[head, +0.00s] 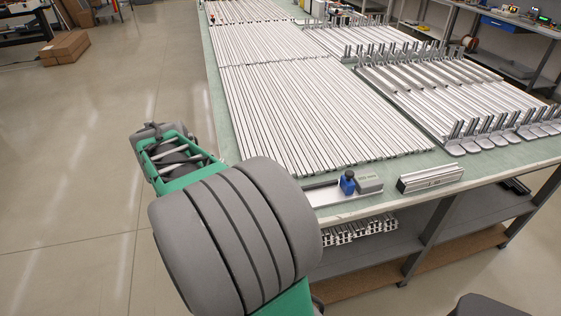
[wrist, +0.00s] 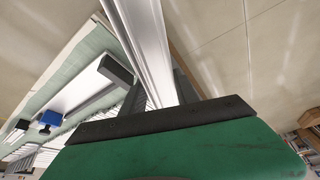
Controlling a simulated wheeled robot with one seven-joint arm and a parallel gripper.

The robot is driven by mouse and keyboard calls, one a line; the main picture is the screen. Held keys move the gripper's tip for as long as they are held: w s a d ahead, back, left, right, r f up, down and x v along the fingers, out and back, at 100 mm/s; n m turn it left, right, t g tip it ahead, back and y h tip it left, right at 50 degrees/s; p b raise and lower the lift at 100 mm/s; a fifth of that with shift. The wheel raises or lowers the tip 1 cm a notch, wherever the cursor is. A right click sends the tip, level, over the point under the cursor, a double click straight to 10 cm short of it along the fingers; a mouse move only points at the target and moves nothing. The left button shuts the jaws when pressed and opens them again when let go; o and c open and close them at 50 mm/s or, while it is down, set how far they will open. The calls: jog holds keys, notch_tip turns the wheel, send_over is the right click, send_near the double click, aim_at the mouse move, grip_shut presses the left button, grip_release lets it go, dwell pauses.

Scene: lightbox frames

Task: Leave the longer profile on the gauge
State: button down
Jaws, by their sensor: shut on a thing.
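In the wrist view my gripper (wrist: 158,92) is shut on a silver-white aluminium profile (wrist: 146,40). The profile runs up between the dark fingers and out of the top of the picture, so its full length is hidden. In the head view my arm hides the gripper and the held profile. The gauge (head: 322,193) lies along the near edge of the green table top, with a blue knob and a grey block on it. In the wrist view it seems to be the pale strip (wrist: 85,92) left of the held profile, with a blue part and a dark end block.
Long rows of silver profiles (head: 310,110) cover the table behind the gauge. Racks of brackets (head: 490,128) stand at the right. The floor (head: 90,180) left of the table is clear.

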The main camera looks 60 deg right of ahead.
jog(key=s+d+r+m+g+p, duration=0.25)
jog(key=s+d+m+g, duration=0.25)
jog(key=s+d+m, duration=1.1)
jog(key=f+b, duration=0.2)
jog(key=f, duration=0.1)
jog(key=s+d+f+n+b, duration=0.1)
jog(key=f+b, duration=0.1)
jog(key=s+f+n+b, duration=0.1)
jog(key=f+b, duration=0.1)
jog(key=f, duration=0.1)
jog(key=shift+s+d+f+y, duration=0.2)
jog(key=shift+d+f+y, duration=0.1)
jog(key=shift+f+y, duration=0.1)
jog(key=shift+r, duration=0.1)
jog(key=c, duration=0.8)
grip_release()
jog(key=shift+c, duration=0.2)
